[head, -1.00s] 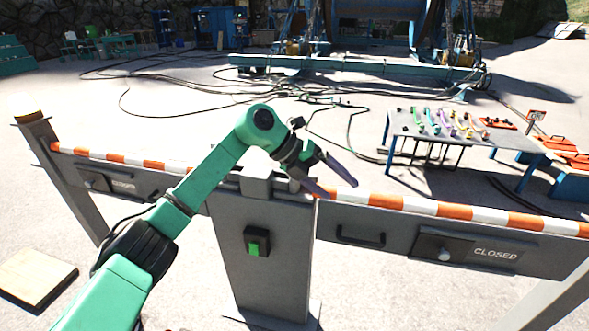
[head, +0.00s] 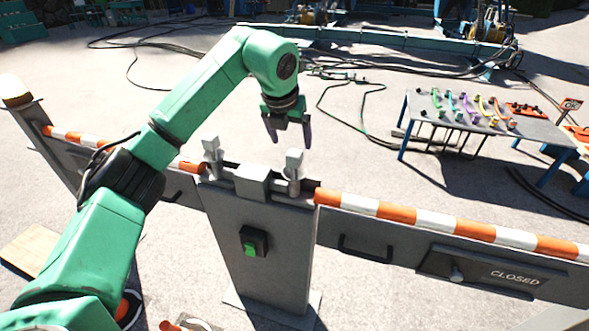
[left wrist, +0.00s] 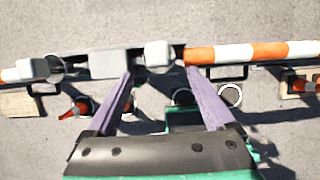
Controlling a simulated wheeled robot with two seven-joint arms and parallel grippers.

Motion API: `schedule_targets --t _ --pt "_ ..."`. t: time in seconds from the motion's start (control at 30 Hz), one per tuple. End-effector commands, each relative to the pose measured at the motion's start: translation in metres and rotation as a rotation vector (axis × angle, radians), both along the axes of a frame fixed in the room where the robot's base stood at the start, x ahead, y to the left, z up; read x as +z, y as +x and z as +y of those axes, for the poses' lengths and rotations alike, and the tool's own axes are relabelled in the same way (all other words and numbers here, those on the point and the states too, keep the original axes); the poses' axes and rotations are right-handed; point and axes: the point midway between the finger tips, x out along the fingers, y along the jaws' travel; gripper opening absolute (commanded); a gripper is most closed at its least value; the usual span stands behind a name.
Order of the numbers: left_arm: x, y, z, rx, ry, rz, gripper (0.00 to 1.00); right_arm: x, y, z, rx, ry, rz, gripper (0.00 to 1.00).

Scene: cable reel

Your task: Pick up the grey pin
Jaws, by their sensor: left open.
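Two grey pins with blocky heads stand upright on top of the grey barrier post (head: 270,250). One is the left pin (head: 211,156); the other is the right pin (head: 293,170), and a grey block sits between them. In the left wrist view, the right pin's head (left wrist: 158,53) is just beyond the fingertips, and the left pin's head (left wrist: 33,69) is at the left edge. My left gripper (head: 289,143) points down, open and empty, close above or behind the right pin. Its two fingers also show apart in the left wrist view (left wrist: 159,73). My right gripper is out of view.
An orange-and-white striped barrier (head: 450,225) runs out from both sides of the post. A panel marked CLOSED (head: 480,272) is on its right part. A table (head: 480,125) with coloured handles stands behind at right. Cables lie on the ground beyond.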

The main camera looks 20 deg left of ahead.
Motion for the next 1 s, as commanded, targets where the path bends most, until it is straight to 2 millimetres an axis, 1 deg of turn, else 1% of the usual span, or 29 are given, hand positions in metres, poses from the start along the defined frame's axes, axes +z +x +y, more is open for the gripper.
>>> schedule_targets --t 0.03,0.07,0.17,0.27,0.33,0.43,0.5,0.67,0.77,0.8,0.87,0.9,1.0 --pt "-0.007 0.003 0.000 0.001 0.000 0.005 0.88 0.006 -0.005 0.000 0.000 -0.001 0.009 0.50" --pt "-0.012 0.006 0.000 0.001 0.000 0.003 0.88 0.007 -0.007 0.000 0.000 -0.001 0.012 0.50" --pt "-0.023 0.011 0.000 0.001 -0.002 0.003 0.88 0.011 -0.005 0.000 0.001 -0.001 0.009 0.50" --pt "-0.035 0.018 0.002 0.001 0.000 0.005 0.88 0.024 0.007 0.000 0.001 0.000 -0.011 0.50" --pt "-0.047 0.025 0.004 0.001 -0.002 0.005 0.88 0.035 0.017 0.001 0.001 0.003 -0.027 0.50" --pt "-0.064 0.031 0.003 0.000 -0.003 0.003 0.88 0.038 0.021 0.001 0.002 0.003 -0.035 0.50" --pt "-0.070 0.033 0.003 -0.001 -0.001 0.001 0.88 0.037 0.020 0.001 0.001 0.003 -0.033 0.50" --pt "-0.071 0.033 0.004 -0.001 -0.001 -0.001 0.88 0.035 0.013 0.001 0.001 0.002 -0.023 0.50" --pt "-0.071 0.033 0.004 0.000 -0.001 -0.001 0.53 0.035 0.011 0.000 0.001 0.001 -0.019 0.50" --pt "-0.071 0.033 0.004 0.000 -0.001 -0.001 0.38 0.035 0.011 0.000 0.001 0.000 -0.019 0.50" --pt "-0.071 0.033 0.004 0.000 -0.001 -0.001 0.15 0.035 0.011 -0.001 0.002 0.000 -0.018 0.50" --pt "-0.071 0.033 0.004 -0.001 -0.002 -0.001 0.00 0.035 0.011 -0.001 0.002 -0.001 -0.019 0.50" --pt "-0.071 0.033 0.004 -0.001 -0.002 -0.001 0.00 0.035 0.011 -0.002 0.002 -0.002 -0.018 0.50"
